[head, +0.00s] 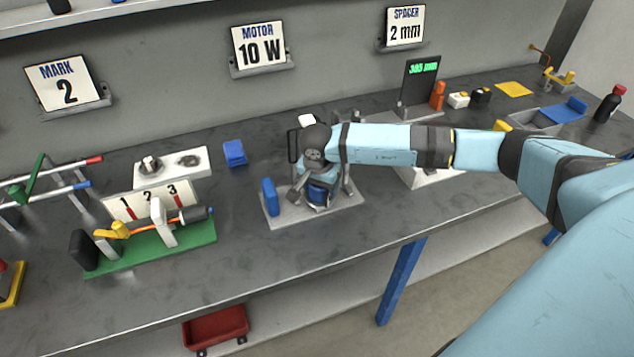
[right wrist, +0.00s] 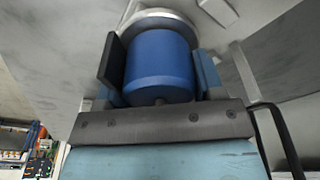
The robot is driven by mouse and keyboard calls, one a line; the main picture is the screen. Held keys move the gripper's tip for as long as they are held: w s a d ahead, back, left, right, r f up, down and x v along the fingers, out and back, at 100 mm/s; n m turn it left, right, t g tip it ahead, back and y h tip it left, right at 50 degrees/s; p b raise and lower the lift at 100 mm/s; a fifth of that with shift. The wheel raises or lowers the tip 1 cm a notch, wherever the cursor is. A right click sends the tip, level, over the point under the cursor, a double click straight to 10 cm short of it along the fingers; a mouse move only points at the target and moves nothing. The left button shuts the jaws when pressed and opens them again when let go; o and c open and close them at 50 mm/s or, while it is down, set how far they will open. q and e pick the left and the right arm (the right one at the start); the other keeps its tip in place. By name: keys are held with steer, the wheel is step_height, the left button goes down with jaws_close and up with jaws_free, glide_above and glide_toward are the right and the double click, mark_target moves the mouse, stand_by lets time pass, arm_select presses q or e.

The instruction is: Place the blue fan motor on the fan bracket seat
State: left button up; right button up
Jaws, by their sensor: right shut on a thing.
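The blue fan motor (head: 318,194) is low in my right gripper (head: 314,186), over the pale grey base plate (head: 285,217) of what looks like the fan bracket. In the right wrist view, the motor (right wrist: 160,65) is a blue cylinder with a pale ring at its far end. It sits between the two fingers of my right gripper (right wrist: 160,68), which is shut on it. A grey upright (head: 348,181) stands on the plate to the right of the motor. My wrist hides the seat, and I cannot tell whether the motor touches it. My left gripper is not in view.
A blue block (head: 269,197) stands at the plate's left end. A green-based fixture (head: 160,250) with a 1-2-3 scale is further left. A small blue part (head: 235,153) lies behind. A display stand (head: 420,82) is at the back right. Front bench is clear.

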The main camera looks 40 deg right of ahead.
steer(key=w, duration=0.1)
steer(key=f, duration=0.1)
steer(key=w, duration=0.1)
steer(key=shift+w+d+f, duration=0.15)
steer(key=shift+w+d, duration=0.1)
steer(key=shift+w, duration=0.05)
steer(key=shift+f, duration=0.1)
steer(key=shift+f, duration=0.2)
steer(key=o, duration=1.1)
steer(key=shift+r, duration=0.2)
